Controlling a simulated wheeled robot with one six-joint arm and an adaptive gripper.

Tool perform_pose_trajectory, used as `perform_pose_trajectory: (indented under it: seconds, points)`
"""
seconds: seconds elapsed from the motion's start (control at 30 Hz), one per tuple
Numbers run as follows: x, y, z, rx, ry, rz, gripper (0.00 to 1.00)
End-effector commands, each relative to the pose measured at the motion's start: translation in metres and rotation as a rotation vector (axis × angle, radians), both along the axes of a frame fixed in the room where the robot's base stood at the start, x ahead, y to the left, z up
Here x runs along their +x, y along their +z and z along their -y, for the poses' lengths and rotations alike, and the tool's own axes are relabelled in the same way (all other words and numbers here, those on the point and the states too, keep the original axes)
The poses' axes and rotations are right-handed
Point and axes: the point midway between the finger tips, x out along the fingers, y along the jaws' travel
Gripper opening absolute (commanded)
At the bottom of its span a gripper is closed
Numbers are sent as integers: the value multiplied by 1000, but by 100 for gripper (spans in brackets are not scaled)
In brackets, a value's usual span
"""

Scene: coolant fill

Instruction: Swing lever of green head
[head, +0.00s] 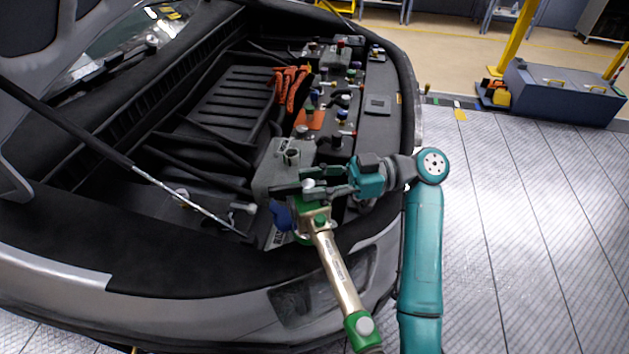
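The green head (314,221) sits at the top end of a gold-coloured tube (337,270), over the front edge of the open engine bay. The tube slants down to a second green part (361,328) at the bottom. My gripper (292,181) reaches in from the right, just above and behind the green head. Its two dark fingers look spread apart. A pale round knob (308,184) shows between or beside them, and I cannot tell whether they touch it. The lever of the green head is not clearly distinguishable; my gripper may cover part of it.
A grey filler tank with a round neck (291,156) stands behind my gripper. Orange cables (290,85) and several small coloured caps lie farther back. A blue part (281,215) is left of the head. A prop rod (185,203) crosses the bay at left. Open floor lies right.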

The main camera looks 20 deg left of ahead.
Motion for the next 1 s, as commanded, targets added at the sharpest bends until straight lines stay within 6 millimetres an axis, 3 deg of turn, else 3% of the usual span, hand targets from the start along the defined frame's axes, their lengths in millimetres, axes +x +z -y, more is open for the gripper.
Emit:
perform_pose_trajectory:
  seconds: [0.47,1.0]
  points:
    - [6,1,9,1,-2,-1,51]
    - [58,0,88,1,-2,-1,51]
